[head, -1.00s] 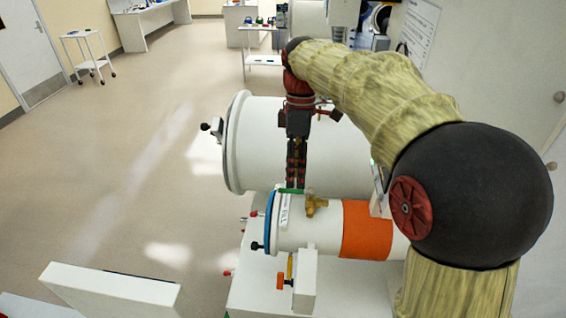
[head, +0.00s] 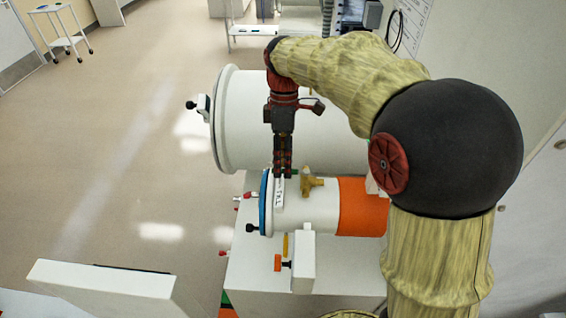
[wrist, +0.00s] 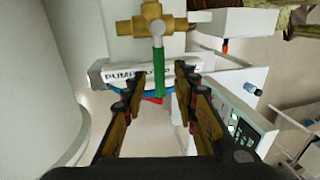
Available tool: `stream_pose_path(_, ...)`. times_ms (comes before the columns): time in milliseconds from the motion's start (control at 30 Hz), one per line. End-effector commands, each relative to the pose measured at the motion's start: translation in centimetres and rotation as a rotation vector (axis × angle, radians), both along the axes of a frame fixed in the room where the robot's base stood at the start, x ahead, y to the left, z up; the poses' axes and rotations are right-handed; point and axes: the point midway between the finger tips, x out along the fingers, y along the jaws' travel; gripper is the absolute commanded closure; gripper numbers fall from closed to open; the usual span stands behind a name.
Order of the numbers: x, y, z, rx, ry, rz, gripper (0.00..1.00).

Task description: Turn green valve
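The green valve has a brass body, seen in the head view (head: 312,185) on top of the small white cylinder and in the wrist view (wrist: 151,24). Its green lever handle (wrist: 159,86) points from the brass body toward my gripper in the wrist view. In the head view the handle is mostly hidden behind my gripper (head: 282,174), which points down just left of the brass body. In the wrist view my gripper (wrist: 157,78) is open, with one finger on each side of the handle. I see gaps on both sides; I cannot tell how deep the handle sits between the fingertips.
The small cylinder (head: 315,212) has a blue-rimmed end and an orange band (head: 362,206). A label (wrist: 120,74) reading "PUMP" sits near the handle. A large white cylinder (head: 238,125) stands behind. A red-orange handle (head: 278,262) is in front. Open floor lies left.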

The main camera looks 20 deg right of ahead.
Motion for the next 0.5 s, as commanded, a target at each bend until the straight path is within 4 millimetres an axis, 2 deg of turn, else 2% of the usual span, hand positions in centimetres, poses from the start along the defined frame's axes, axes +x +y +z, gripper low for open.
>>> stream_pose_path(267, -0.04, 0.02, -0.21, 0.000, 0.000, 0.000, 0.71)
stream_pose_path(500, -0.04, 0.00, -0.19, 0.000, 0.000, 0.000, 0.84)
